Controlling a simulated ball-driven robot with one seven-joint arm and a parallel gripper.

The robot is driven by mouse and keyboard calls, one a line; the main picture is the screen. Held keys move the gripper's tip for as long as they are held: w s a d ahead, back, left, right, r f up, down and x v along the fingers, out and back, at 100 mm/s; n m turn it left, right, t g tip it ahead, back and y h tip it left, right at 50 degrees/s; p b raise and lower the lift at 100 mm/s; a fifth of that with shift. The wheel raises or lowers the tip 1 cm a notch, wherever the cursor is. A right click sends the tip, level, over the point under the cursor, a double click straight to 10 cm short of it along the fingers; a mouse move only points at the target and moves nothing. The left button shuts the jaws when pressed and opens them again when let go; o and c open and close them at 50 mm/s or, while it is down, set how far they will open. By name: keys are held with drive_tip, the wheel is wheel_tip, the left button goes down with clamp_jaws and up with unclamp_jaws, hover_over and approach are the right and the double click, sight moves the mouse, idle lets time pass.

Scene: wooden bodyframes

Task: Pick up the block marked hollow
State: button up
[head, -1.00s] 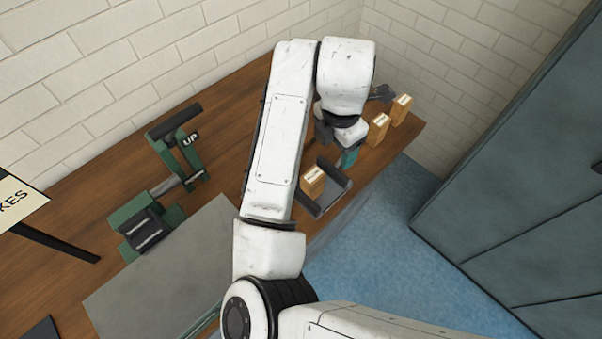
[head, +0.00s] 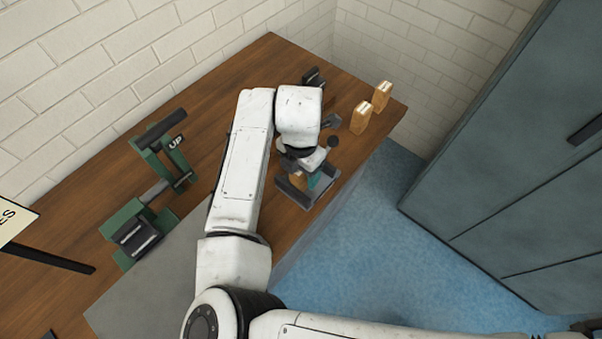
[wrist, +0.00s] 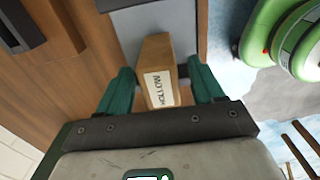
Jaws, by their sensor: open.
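The block marked HOLLOW (wrist: 158,58) is a tan wooden block with a white label. In the wrist view it stands between the two teal fingers of my gripper (wrist: 160,80). Gaps show beside the block, and the fingers are open around its near part. In the head view my gripper (head: 312,178) is low over a dark holder (head: 294,195) near the table's right edge. My arm hides most of the block there.
Two more tan blocks (head: 361,117) (head: 382,96) stand farther back along the table's right edge. A green fixture marked UP (head: 160,165) is at the left. A grey-green cabinet (head: 500,170) stands across the blue floor (head: 345,245).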

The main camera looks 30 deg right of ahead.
drive_tip(key=shift+f, duration=0.85)
drive_tip(key=shift+c, duration=0.2)
drive_tip(key=c, duration=1.1)
